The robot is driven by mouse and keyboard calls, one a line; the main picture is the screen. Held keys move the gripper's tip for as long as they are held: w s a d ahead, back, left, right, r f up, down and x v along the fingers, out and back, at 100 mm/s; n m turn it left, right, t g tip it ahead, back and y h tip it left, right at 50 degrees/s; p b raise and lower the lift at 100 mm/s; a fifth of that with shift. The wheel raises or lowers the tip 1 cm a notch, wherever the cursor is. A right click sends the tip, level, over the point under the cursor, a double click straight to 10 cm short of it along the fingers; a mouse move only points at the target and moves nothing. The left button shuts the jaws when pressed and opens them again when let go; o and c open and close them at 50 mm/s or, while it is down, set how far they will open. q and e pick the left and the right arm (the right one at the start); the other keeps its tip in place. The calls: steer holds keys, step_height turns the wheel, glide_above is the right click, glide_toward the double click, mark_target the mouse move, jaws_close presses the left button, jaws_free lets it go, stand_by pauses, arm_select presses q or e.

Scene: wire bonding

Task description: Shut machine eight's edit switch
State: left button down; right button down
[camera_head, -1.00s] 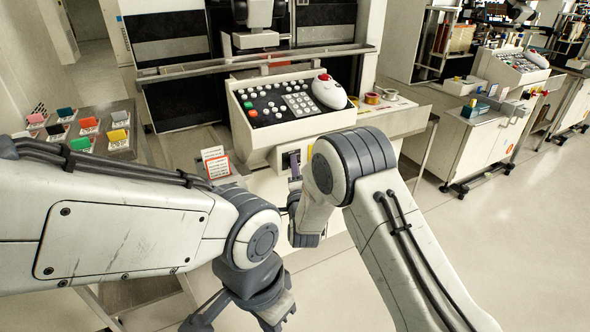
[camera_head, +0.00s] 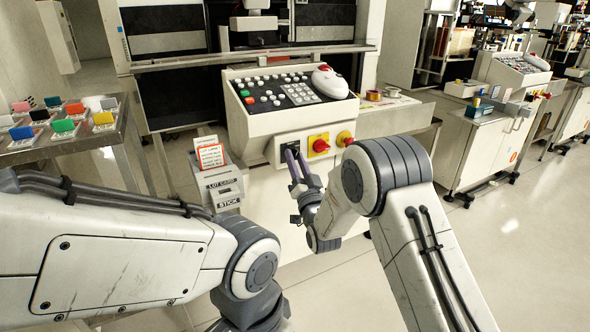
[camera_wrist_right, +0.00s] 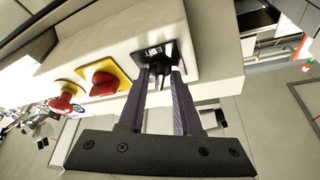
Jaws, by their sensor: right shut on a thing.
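The edit switch (camera_wrist_right: 156,56) has a dark plate lettered EDIT and a black knob in the right wrist view. In the head view its dark plate (camera_head: 287,144) is on the front of the machine's console (camera_head: 262,128), partly behind my fingers. My right gripper (camera_head: 294,158) is at the switch. In the right wrist view, the purple fingers of that gripper (camera_wrist_right: 161,78) are shut on the knob, one on each side. I see no number on the machine. My left arm crosses the lower left, and its fingers are out of the picture.
Beside the switch are a red knob on a yellow plate (camera_head: 319,145) and a red button (camera_head: 344,138). A lot card box (camera_head: 222,188) stands left of the console. A tray of coloured blocks (camera_head: 60,130) is at far left.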

steer(key=shift+w+d+f+n+g+y+b, duration=0.1)
steer(key=shift+n+g+y+b, duration=0.2)
steer(key=shift+n+y+b, duration=1.05)
steer(key=shift+n+g+y+b, duration=0.3)
steer(key=shift+n+y, duration=0.15)
steer(key=shift+n, duration=2.2)
steer(key=c, duration=0.9)
jaws_free()
steer(key=p+v, duration=0.1)
steer(key=v, duration=0.9)
steer(key=shift+d+f, duration=0.1)
